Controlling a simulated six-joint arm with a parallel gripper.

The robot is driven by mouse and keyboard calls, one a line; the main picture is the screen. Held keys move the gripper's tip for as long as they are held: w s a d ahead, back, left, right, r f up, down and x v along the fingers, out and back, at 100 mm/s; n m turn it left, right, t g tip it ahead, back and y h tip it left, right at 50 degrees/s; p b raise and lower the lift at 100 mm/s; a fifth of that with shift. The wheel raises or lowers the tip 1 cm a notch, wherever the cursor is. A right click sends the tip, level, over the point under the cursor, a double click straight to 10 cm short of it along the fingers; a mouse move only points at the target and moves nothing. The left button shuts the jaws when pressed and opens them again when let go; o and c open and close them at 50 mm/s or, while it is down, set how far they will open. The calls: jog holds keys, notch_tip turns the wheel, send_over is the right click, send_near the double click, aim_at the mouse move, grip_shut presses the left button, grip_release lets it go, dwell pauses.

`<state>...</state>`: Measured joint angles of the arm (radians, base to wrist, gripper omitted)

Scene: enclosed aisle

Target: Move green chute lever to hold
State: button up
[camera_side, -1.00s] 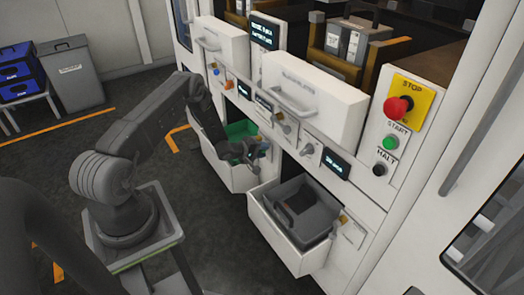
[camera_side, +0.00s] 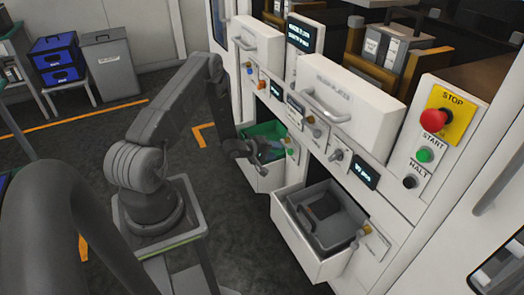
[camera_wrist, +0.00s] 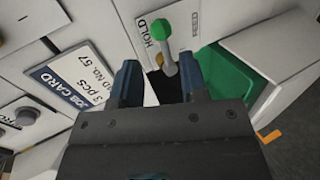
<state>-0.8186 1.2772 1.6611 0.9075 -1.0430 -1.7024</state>
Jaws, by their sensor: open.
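The green chute lever (camera_wrist: 187,72) shows in the wrist view as a bright green grip beside a grey shank, in front of a small label plate reading HOLD (camera_wrist: 156,40). In the side view a small green spot, likely its knob (camera_side: 289,151), shows on the panel by the green bin. In the side view my gripper (camera_side: 252,152) is in front of the green bin's drawer.
The green bin (camera_side: 264,130) sits in a pulled-out drawer; a second open drawer holds a grey bin (camera_side: 325,220). A job card (camera_wrist: 72,78) is left of the lever. The red stop button (camera_side: 434,120) is on the right. Open floor lies left of the cabinet.

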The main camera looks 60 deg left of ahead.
jog(key=v, duration=0.6)
jog(key=w+r+m+g+y, duration=0.25)
jog(key=w+r+m, duration=0.25)
jog(key=r, duration=0.5)
jog(key=s+d+r+m+g+y, duration=0.1)
jog(key=d+r+m, duration=0.1)
jog(key=d+r, duration=0.3)
jog(key=s+d+r+m+g+y, duration=0.1)
jog(key=d+r+m+g, duration=0.15)
jog(key=r, duration=0.45)
jog(key=s+d+r+m+g+h, duration=0.1)
jog(key=s+d+r+m+h, duration=0.1)
jog(key=s+d+r+m, duration=0.2)
jog(key=s+d+r+m+h, duration=0.2)
jog(key=s+d+r+m, duration=0.2)
jog(key=s+d+r, duration=0.6)
jog(key=s+d, duration=0.6)
jog(key=d, duration=0.2)
jog(key=shift+s+r+g, duration=0.25)
jog(key=shift+g, duration=0.15)
